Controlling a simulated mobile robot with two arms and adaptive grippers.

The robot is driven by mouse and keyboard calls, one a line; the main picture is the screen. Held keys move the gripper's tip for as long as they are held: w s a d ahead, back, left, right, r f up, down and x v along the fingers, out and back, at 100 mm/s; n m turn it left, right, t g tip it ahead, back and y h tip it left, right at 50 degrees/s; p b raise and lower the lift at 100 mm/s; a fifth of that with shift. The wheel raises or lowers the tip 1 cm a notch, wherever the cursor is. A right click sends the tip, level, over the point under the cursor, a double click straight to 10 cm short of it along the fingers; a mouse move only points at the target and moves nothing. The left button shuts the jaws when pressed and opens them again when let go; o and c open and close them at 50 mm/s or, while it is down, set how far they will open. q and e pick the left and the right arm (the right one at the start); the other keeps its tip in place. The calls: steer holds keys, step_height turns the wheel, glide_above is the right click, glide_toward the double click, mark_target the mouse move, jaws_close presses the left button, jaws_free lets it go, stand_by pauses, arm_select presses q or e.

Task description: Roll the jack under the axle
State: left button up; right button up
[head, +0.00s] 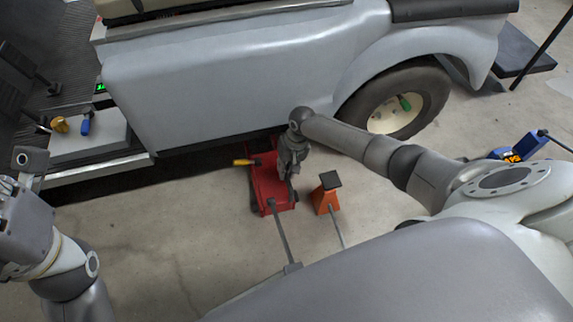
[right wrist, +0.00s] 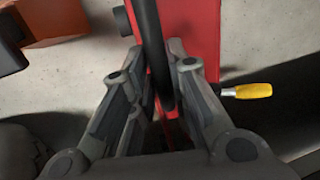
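The red floor jack (head: 270,188) stands on the concrete just outside the cart's lower side edge, and its red body fills the top middle of the right wrist view (right wrist: 198,30). Its long dark handle (head: 281,232) slopes toward me. My right gripper (head: 291,172) is over the jack, pointing down. In the right wrist view its fingers (right wrist: 162,75) are close on both sides of a dark curved bar (right wrist: 151,35) on the jack and look shut on it. My left gripper (head: 30,165) is at the left edge, apart from the jack; its fingers are unclear. The axle is hidden.
An orange jack stand (head: 327,194) is close right of the jack. A yellow-handled tool (head: 243,162) lies at the jack's left. The grey cart body (head: 230,85) and rear wheel (head: 425,90) are beyond. Bare floor (head: 190,215) lies left of the jack.

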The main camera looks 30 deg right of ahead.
steer(key=o, duration=0.4)
steer(key=shift+w+r, duration=0.1)
steer(key=shift+w, duration=0.2)
steer(key=shift+s, duration=0.1)
steer(key=r, duration=0.4)
steer(key=d+r, duration=0.1)
steer(key=r, duration=0.2)
steer(key=d+r, duration=0.1)
steer(key=r, duration=0.3)
steer(key=shift+s+d+r, duration=0.15)
steer(key=shift+s+r, duration=0.2)
